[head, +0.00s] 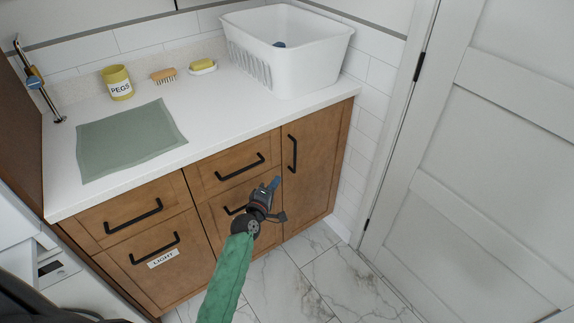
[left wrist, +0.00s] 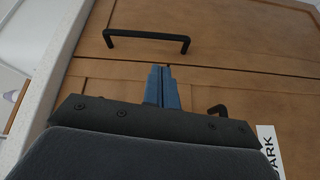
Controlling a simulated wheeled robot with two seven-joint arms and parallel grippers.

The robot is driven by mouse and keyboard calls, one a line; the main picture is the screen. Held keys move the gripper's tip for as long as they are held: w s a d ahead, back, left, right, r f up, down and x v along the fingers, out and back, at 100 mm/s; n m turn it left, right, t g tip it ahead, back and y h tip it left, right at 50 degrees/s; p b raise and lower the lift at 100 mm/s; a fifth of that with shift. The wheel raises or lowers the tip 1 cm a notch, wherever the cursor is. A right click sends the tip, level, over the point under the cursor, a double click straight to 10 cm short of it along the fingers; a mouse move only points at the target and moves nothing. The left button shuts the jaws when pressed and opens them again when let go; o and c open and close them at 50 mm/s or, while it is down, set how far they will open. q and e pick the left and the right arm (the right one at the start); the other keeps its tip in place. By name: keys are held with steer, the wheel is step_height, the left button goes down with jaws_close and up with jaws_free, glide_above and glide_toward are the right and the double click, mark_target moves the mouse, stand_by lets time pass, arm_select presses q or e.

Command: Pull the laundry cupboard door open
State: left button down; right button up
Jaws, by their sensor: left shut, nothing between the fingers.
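The laundry cupboard door (head: 315,180) is a brown wooden panel at the right end of the cabinet and looks shut. Its black bar handle (head: 292,153) stands upright near the door's left edge. In the left wrist view the handle (left wrist: 147,35) runs across the top, on the door's wood (left wrist: 240,40). My left gripper (head: 275,183) is shut and empty, below and slightly left of the handle and apart from it. Its blue fingers (left wrist: 160,75) point toward the seam between door and drawers. My right gripper is not in view.
Drawers with black handles (head: 240,167) fill the cabinet left of the door. The white counter (head: 215,120) carries a green cloth, a yellow pegs pot, a brush, soap and a white basket (head: 290,60). A white room door (head: 470,170) stands at right; marble floor (head: 340,275) is clear.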

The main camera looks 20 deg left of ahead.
mark_target(287, 164)
arm_select(q)
steer(key=shift+n, duration=0.9)
steer(key=w, duration=0.3)
steer(key=w+p, duration=0.1)
steer(key=w, duration=0.2)
steer(key=w+d, duration=0.1)
steer(key=w, duration=0.3)
steer(key=shift+d, duration=0.1)
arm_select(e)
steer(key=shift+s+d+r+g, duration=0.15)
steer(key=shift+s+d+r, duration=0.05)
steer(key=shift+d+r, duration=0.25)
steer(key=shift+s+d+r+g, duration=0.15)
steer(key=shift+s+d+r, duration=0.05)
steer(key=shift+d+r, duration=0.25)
arm_select(q)
steer(key=shift+d, duration=0.1)
